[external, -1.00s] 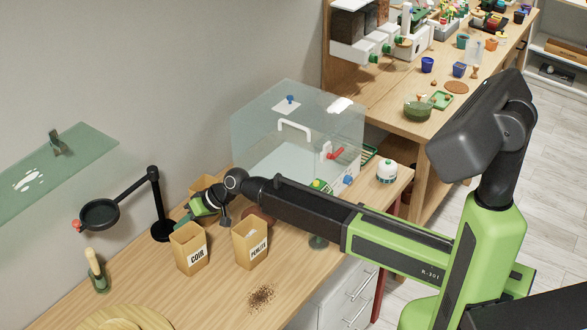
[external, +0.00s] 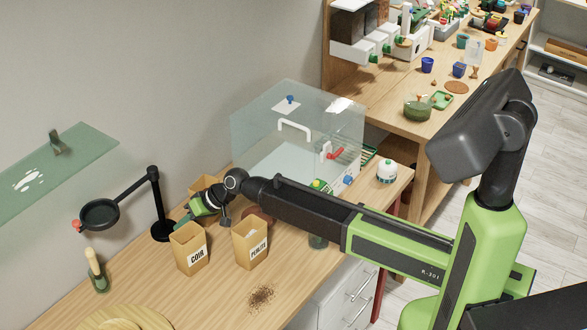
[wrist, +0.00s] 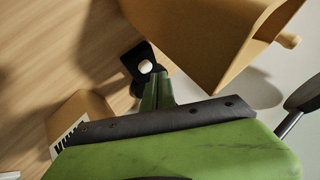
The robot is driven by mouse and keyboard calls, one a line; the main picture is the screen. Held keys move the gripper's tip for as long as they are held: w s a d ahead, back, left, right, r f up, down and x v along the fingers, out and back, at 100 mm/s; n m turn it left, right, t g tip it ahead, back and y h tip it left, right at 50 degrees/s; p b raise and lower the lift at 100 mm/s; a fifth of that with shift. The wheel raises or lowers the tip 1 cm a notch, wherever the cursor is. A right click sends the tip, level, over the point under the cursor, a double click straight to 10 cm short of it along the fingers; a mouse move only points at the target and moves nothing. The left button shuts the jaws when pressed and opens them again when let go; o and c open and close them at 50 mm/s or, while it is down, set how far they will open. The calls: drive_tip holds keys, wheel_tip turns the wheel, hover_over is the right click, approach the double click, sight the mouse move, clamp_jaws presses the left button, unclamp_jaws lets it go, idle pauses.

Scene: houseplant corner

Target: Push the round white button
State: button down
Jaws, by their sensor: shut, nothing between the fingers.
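The round white button (wrist: 146,67) sits on a small black base (wrist: 133,57) on the wooden bench, near the middle of the wrist view. My gripper (wrist: 157,80) is shut and empty, its green fingers pointing down at the button. The fingertips overlap the lower edge of the black base in this view; I cannot tell whether they touch the button. In the external view my gripper (external: 186,221) is low over the bench behind the coir bag. The button is hidden there.
The coir bag (external: 188,251) and perlite bag (external: 250,243) stand close in front of my gripper. Another brown bag (external: 203,187) stands behind it. A black magnifier stand (external: 155,200) is to the left, a clear box (external: 262,140) to the right.

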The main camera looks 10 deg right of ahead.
drive_tip(key=shift+f+b, duration=0.35)
drive_tip(key=shift+b, duration=0.05)
drive_tip(key=shift+s+d, duration=0.1)
drive_tip(key=shift+d, duration=0.05)
drive_tip(key=shift+s+d+f+b, duration=0.2)
drive_tip(key=shift+f+b, duration=0.4)
drive_tip(key=shift+b, duration=0.25)
idle(0.6)
drive_tip(key=shift+a+f, duration=0.2)
drive_tip(key=shift+a, duration=0.05)
drive_tip(key=shift+w+a+r+p, duration=0.15)
drive_tip(key=shift+w+r+p, duration=0.05)
drive_tip(key=shift+r+p, duration=0.4)
drive_tip(key=shift+w+a+r+p, duration=0.1)
drive_tip(key=shift+w+r+p, duration=0.1)
drive_tip(key=shift+r+p, duration=0.35)
